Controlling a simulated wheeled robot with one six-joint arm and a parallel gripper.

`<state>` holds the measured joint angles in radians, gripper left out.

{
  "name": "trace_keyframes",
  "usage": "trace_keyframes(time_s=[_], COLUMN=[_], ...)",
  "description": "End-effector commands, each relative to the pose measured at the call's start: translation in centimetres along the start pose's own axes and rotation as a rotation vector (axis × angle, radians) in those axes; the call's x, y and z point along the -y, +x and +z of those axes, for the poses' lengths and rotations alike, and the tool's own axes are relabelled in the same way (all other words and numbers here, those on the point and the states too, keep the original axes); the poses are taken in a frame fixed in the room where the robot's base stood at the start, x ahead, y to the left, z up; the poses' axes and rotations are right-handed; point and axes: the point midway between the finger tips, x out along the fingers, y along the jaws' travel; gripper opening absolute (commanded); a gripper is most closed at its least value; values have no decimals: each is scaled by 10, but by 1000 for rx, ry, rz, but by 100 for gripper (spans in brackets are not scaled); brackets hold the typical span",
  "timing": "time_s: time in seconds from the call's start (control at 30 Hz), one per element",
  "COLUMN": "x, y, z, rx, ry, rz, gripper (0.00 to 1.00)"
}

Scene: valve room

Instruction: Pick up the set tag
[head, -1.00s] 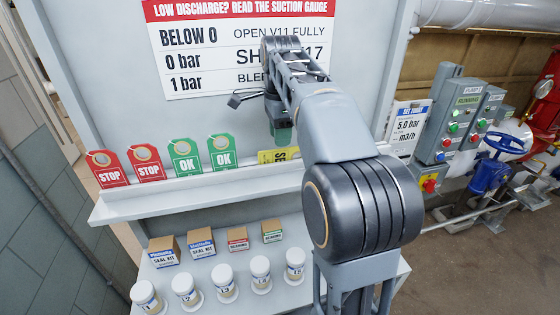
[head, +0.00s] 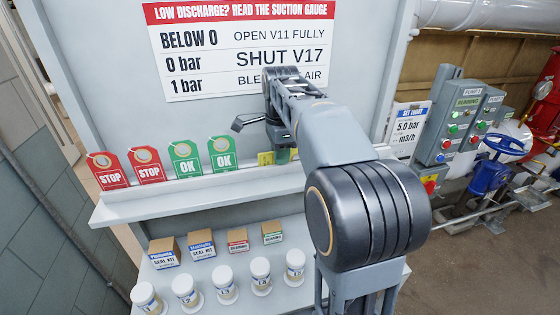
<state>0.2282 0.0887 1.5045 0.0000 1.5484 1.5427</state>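A yellow tag (head: 265,158) stands on the upper shelf (head: 170,205), right of the two green OK tags (head: 186,158). It is mostly covered by my arm, and I cannot read its lettering, so I cannot confirm that it is the set tag. My gripper (head: 282,153) is right in front of the yellow tag, pointing down towards the shelf.
Two red STOP tags (head: 147,165) stand at the shelf's left. Seal kit boxes (head: 202,245) and several white jars (head: 223,286) stand on the lower shelf. A sign (head: 190,60) hangs on the back panel. Pump control boxes (head: 462,115) and a blue valve (head: 488,175) are at the right.

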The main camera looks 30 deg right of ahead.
Motion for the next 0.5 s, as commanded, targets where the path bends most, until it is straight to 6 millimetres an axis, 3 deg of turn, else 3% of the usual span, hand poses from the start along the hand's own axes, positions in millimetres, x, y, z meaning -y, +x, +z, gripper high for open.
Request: trace_keyframes(time_s=[0.17,0.5], x=[0,0], y=[0,0], z=[0,0], rx=[0,0], ry=[0,0], rz=[0,0], gripper=[0,0])
